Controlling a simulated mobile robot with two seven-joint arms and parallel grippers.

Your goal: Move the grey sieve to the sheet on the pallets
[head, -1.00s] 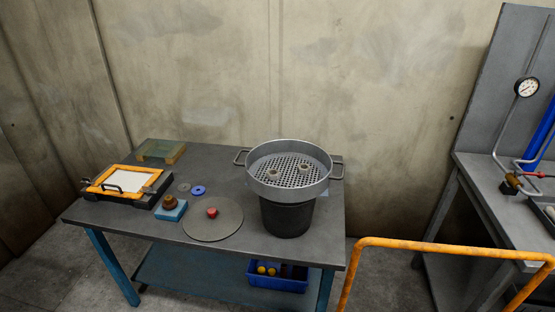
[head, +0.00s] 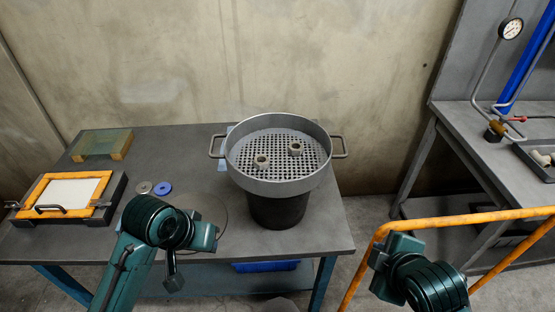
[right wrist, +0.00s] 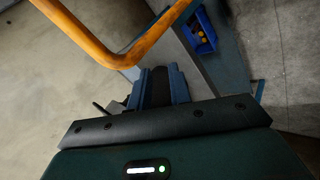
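The grey sieve (head: 278,181) is a round metal pan with a perforated floor and two side handles. It sits level on a black bucket (head: 277,211) at the right part of the workbench (head: 310,238). Two small ring-like fittings (head: 262,161) lie in it. My left gripper (head: 173,282) is in front of the bench, left of and nearer than the sieve, not touching it; its fingers are mostly hidden. My right gripper (head: 380,252) is right of and nearer than the sieve; its blue fingers show in the right wrist view (right wrist: 158,88). The sheet and pallets are not in view.
An orange rail (head: 460,219) stands close to my right arm. An orange-framed screen (head: 68,190), a green block (head: 102,144) and small discs (head: 162,188) lie on the bench's left. A blue bin (right wrist: 198,32) is on the lower shelf. Another bench (head: 455,130) stands right.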

